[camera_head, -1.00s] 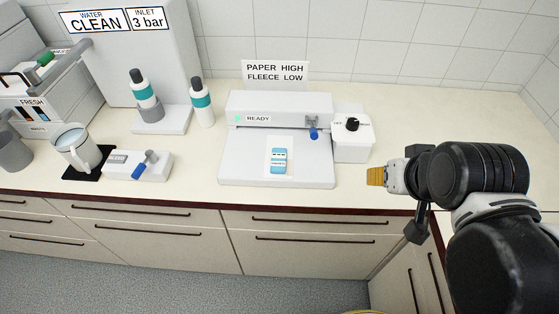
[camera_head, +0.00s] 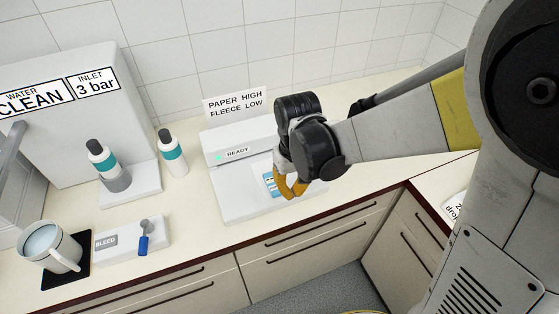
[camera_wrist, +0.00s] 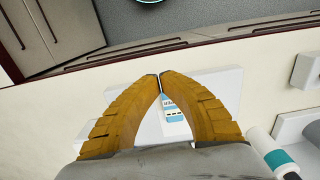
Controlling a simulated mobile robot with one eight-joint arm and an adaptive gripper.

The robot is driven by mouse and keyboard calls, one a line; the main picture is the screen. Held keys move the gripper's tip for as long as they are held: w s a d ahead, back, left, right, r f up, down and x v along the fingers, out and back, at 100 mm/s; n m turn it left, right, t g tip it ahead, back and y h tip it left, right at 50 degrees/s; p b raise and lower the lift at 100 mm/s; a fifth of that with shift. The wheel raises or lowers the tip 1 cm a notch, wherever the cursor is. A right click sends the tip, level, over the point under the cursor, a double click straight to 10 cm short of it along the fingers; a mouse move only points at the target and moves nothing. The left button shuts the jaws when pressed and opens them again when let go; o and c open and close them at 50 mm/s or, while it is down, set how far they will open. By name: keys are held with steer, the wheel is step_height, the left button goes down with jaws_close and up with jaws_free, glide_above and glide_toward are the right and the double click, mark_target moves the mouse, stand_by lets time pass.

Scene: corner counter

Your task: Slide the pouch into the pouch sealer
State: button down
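The pouch (camera_head: 269,186), pale with a blue-and-white printed pack, lies flat on the front plate of the pouch sealer (camera_head: 237,206). The sealer is a white box with a green light and a READY label. The pouch also shows between my fingers in the wrist view (camera_wrist: 171,110). My gripper (camera_head: 292,194) is over the sealer's plate, at the pouch's right in the head view, and covers part of it.
A sign (camera_head: 236,103) stands behind the sealer. To the left are bottles (camera_head: 173,153), a BLEED box (camera_head: 132,240) with a blue lever, and a white jug (camera_head: 51,247) on a black mat. The counter's front edge is close to the sealer. My arm hides the sealer's right side.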

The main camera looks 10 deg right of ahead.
mark_target(271, 178)
step_height(271, 178, down, 10)
steer(key=b, duration=0.3)
steer(key=shift+d+b, duration=0.1)
steer(key=shift+b, duration=0.3)
steer(key=w, duration=0.1)
steer(key=w+a, duration=0.1)
steer(key=w, duration=0.1)
steer(key=shift+w+r, duration=0.25)
steer(key=shift+w, duration=0.2)
steer(key=shift+w+a, duration=0.1)
steer(key=w, duration=0.2)
steer(key=w+a, duration=0.1)
steer(key=w, duration=0.2)
steer(key=w+a+b, duration=0.1)
steer(key=w, duration=0.2)
steer(key=shift+w+a, duration=0.15)
steer(key=shift+a, duration=0.05)
